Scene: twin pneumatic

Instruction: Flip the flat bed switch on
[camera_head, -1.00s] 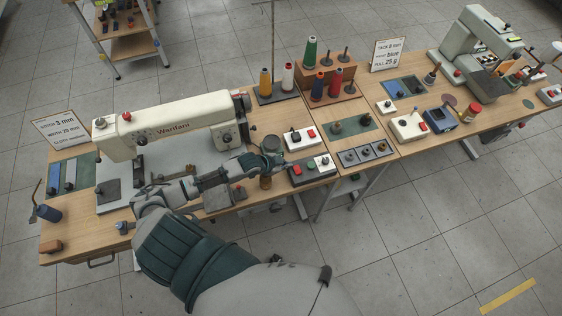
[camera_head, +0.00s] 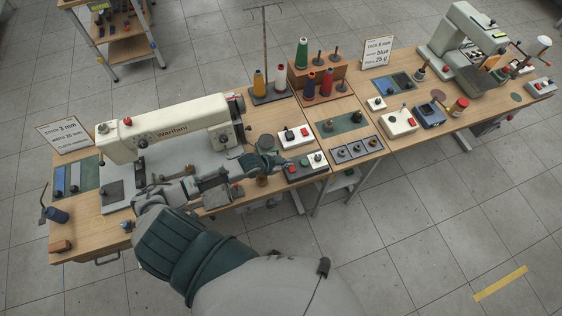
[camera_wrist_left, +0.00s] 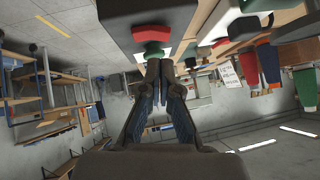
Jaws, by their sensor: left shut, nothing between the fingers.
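The cream flat bed sewing machine (camera_head: 165,132) stands at the left of the table. A dark grey control box (camera_head: 306,169) with red and green buttons and a white section with a dark knob sits to its right. I cannot tell which control is the flat bed switch. My left gripper (camera_head: 284,162) is shut and empty at the box's left side. In the left wrist view, its fingertips (camera_wrist_left: 162,66) are just below a red button (camera_wrist_left: 150,34) and a green button (camera_wrist_left: 152,50); I cannot tell whether they touch. My right gripper is out of view.
A white box (camera_head: 294,136) with a red button lies behind the control box. Thread spools (camera_head: 326,84) stand on a wooden rack further back. A second machine (camera_head: 462,45) stands at the far right. A dark round object is by my gripper.

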